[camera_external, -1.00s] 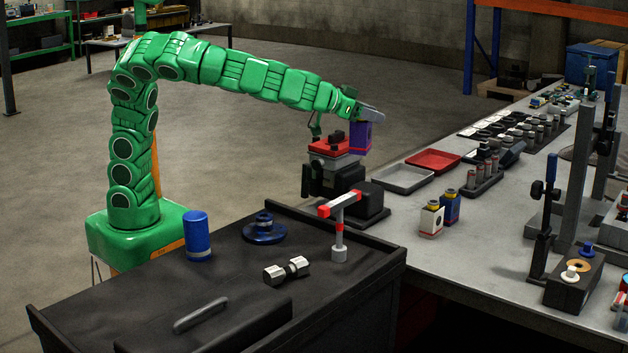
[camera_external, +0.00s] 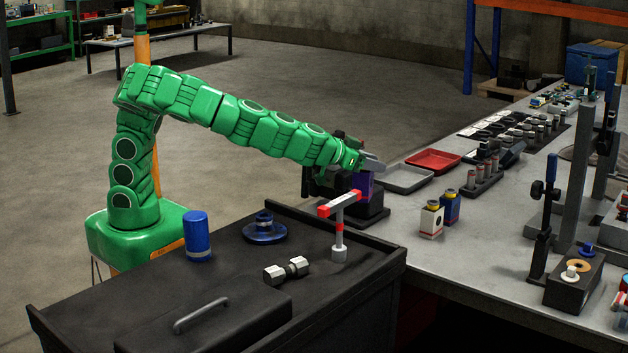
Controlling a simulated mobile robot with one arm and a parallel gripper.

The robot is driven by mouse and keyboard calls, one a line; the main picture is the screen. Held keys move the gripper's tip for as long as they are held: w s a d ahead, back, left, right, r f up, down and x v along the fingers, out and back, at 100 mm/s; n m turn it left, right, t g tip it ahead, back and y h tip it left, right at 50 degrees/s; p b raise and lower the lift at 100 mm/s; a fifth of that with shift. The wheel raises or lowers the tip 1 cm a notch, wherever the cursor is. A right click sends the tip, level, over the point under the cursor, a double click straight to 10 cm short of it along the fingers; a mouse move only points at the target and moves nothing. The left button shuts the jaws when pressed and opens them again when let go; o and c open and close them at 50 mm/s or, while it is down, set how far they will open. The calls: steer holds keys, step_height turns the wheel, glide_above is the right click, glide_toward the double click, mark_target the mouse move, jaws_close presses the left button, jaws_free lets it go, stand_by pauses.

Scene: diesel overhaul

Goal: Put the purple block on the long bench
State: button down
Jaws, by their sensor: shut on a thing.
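The purple block (camera_external: 366,183) is in my gripper (camera_external: 371,165), which is shut on its upper part. The block hangs in front of the dark vise base, above the left edge of the long grey bench (camera_external: 490,230). It is partly hidden by the red-ended T-handle tool (camera_external: 340,217) in front. I cannot tell whether its bottom touches anything.
The vise (camera_external: 372,212) stands at the bench's near-left corner, partly behind my arm. Grey (camera_external: 404,178) and red (camera_external: 433,161) trays lie just beyond. White (camera_external: 431,219) and blue (camera_external: 450,207) bottles stand to the right. The bench surface between bottles and post (camera_external: 574,170) is clear.

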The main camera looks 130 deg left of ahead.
steer(key=shift+w+f, duration=0.1)
steer(key=shift+f, duration=0.05)
steer(key=w+a+f, duration=0.6)
steer(key=w+f, duration=0.6)
steer(key=f, duration=0.1)
steer(key=shift+w, duration=0.2)
stand_by(0.9)
steer(key=shift+a, duration=0.15)
steer(key=c, duration=0.7)
jaws_free()
steer(key=shift+o, duration=0.2)
steer(key=shift+r, duration=0.1)
